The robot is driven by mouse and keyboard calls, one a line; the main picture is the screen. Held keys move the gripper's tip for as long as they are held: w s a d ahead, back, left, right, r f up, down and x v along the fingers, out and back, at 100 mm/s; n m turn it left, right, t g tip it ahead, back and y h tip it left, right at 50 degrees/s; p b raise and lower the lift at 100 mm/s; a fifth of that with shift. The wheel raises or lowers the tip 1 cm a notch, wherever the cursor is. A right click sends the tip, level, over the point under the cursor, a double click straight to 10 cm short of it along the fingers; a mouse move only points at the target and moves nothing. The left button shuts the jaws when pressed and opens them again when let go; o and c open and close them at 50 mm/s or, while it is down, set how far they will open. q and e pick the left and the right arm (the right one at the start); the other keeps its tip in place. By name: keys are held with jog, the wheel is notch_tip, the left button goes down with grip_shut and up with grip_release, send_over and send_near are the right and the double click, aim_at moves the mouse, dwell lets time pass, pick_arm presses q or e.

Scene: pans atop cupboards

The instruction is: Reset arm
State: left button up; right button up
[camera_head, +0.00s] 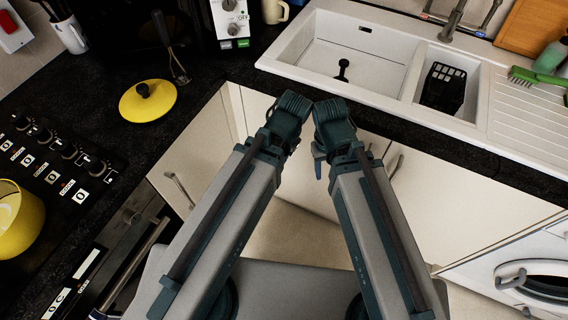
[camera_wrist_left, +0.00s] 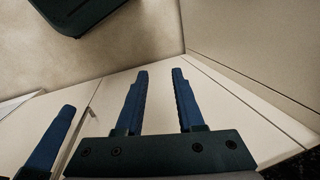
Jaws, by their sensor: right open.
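My two arms reach forward side by side in the head view, their wrists close together in front of the corner cupboards. My left gripper (camera_wrist_left: 160,76) shows in the left wrist view with its two dark blue fingers apart and nothing between them; its fingers are hidden in the head view. My right gripper (camera_head: 319,163) shows only in part, as a blue finger below the right wrist in the head view. It is open, and I see nothing held in it.
A yellow lid (camera_head: 148,101) lies on the black worktop (camera_head: 200,75). A yellow pan (camera_head: 17,218) stands on the hob at left. A white sink (camera_head: 350,66) is behind my arms. Cream cupboard doors (camera_head: 425,190) are close ahead, with a washing machine (camera_head: 535,275) at lower right.

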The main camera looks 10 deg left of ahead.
pick_arm(q)
jog(key=s+d, duration=0.1)
jog(key=s+d+n+h, duration=0.1)
jog(key=shift+d+f, duration=0.15)
jog(key=shift+d, duration=0.15)
